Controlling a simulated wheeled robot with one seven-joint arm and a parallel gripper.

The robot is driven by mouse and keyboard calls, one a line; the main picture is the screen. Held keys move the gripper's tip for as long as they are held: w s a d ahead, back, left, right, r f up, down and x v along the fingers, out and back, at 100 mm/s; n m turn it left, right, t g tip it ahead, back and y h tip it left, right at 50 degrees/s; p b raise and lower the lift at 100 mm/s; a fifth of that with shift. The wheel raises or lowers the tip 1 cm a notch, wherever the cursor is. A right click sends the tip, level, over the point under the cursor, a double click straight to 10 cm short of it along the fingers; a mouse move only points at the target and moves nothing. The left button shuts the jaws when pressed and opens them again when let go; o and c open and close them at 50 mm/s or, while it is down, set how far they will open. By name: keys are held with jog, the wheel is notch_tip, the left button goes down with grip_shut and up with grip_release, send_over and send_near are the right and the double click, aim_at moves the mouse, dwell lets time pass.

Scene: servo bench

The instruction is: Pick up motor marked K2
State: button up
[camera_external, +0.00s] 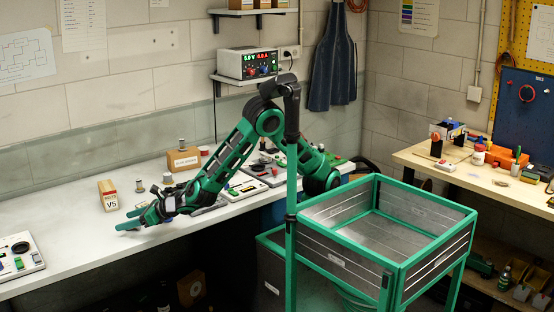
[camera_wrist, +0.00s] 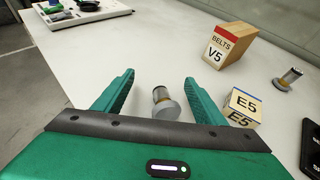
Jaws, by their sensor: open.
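My gripper (camera_external: 126,219) is low over the white bench, pointing left in the external view. In the wrist view the gripper (camera_wrist: 160,77) is open, with its two green fingers apart and nothing clamped. A small metal motor (camera_wrist: 165,105) with a round grey flange shows between the fingers, tilted in the picture; I cannot tell its height relative to them. No K2 mark is readable on it. A second, similar motor (camera_wrist: 288,79) stands at the right of the wrist view. In the external view a small motor (camera_external: 139,186) stands behind the gripper.
A box marked BELTS V5 (camera_wrist: 230,47) stands ahead and right; it also shows in the external view (camera_external: 108,195). A block marked E5 (camera_wrist: 241,108) is just right of the right finger. A tray of parts (camera_wrist: 85,11) lies far left. A green-framed bin (camera_external: 388,225) stands right.

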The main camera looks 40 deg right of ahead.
jog(key=shift+w, duration=0.1)
jog(key=shift+w+a+r+t, duration=0.1)
jog(key=shift+w+a+t, duration=0.1)
jog(key=shift+w+t, duration=0.15)
jog(key=w+r+t+h, duration=0.1)
jog(key=w+a+r+m+t+h, duration=0.1)
jog(key=w, duration=0.1)
jog(key=w+m+t+h, duration=0.1)
jog(key=w+h, duration=0.1)
jog(key=shift+a+r, duration=0.15)
jog(key=shift+r, duration=0.25)
jog(key=r+m+h, duration=0.1)
jog(key=h, duration=0.1)
jog(key=r+m+t+h, duration=0.1)
jog(key=m+h, duration=0.1)
jog(key=shift+d+r, duration=0.1)
jog(key=shift+d, duration=0.1)
jog(key=s+m+h, duration=0.3)
jog(key=shift+s+d, duration=0.25)
jog(key=shift+d, duration=0.1)
jog(key=s+f+m, duration=0.1)
jog(key=s, duration=0.1)
jog(key=s+f+m+g+h, duration=0.1)
jog(key=s, duration=0.2)
jog(key=s+f+m+g+h, duration=0.1)
jog(key=s+f, duration=0.1)
jog(key=s, duration=0.1)
jog(key=shift+d+m, duration=0.1)
jog(key=shift+m, duration=0.3)
jog(key=shift+x, duration=2.4)
